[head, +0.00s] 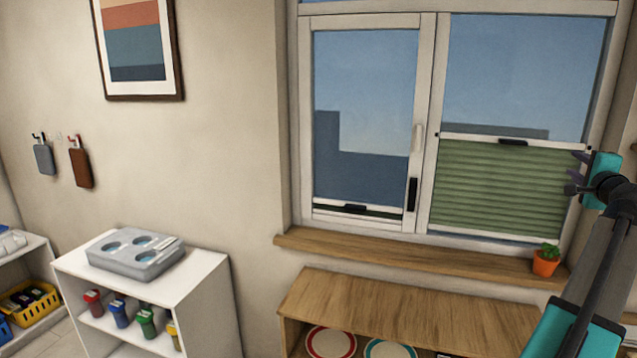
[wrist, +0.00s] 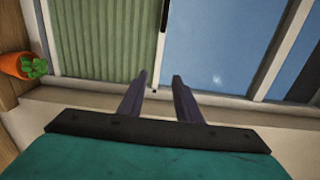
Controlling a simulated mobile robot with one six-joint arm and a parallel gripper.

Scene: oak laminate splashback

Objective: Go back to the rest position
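My gripper (head: 578,172) is at the right edge of the head view, in front of the window's right side near the green pleated blind (head: 500,187). In the wrist view my gripper (wrist: 160,82) shows two dark fingers standing apart with nothing between them. The blind (wrist: 95,35) lies beyond the fingers to the left in the wrist view, and the fingers appear clear of it. My teal and grey arm rises from the lower right of the head view.
A potted plant (head: 546,262) stands on the wooden sill (head: 400,258) near my arm. Below is a wooden cabinet (head: 420,305). A white shelf (head: 205,290) at left holds a grey tray (head: 135,262) and several coloured bottles. The wall between picture and window is bare.

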